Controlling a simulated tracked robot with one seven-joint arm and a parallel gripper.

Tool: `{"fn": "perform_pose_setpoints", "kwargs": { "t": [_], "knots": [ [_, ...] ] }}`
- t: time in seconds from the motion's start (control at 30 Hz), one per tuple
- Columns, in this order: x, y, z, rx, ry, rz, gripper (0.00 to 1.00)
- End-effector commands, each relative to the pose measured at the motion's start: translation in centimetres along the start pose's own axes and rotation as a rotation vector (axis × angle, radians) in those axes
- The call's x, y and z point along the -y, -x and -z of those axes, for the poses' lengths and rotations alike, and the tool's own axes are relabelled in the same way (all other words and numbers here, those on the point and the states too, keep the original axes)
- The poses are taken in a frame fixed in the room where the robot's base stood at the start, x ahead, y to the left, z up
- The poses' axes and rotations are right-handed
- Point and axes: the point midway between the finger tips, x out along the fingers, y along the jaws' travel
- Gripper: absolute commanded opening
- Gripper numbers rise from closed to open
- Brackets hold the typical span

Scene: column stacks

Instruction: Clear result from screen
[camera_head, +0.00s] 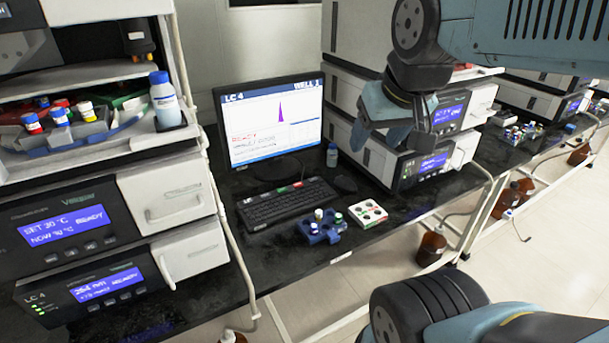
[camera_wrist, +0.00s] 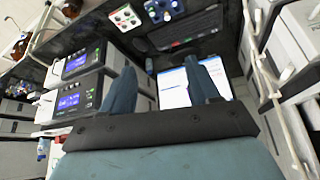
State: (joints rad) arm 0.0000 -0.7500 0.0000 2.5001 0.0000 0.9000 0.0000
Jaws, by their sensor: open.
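The monitor (camera_head: 272,120) stands on the black bench, its screen lit with "LC 4", "WELL 1" and a purple peak on a graph. The screen also shows in the wrist view (camera_wrist: 178,88), partly behind a finger. The black keyboard (camera_head: 285,205) lies in front of the monitor, with a few red, green and white keys. It also shows in the wrist view (camera_wrist: 190,32). My gripper (camera_head: 378,138) is open and empty, in the air to the right of the monitor. Its two fingers (camera_wrist: 160,70) are spread apart in the wrist view.
A mouse (camera_head: 345,184) lies right of the keyboard. A blue vial rack (camera_head: 322,232) and a white button box (camera_head: 367,214) sit at the bench's front. A small bottle (camera_head: 332,156) stands beside the monitor. Stacked instruments (camera_head: 165,195) flank the workspace on both sides.

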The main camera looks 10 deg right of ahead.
Motion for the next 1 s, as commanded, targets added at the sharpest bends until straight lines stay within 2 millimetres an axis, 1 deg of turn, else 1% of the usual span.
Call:
{"fn": "perform_pose_setpoints", "kwargs": {
  "t": [0.03, 0.07, 0.6, 1.0],
  "knots": [
    [0.00, 0.00, 0.00, 0.000, 0.000, 0.000, 0.55],
    [0.00, 0.00, 0.00, 0.000, 0.000, 0.000, 0.53],
    [0.00, 0.00, 0.00, 0.000, 0.000, 0.000, 0.01],
    [0.00, 0.00, 0.00, 0.000, 0.000, 0.000, 0.00]
  ]
}}
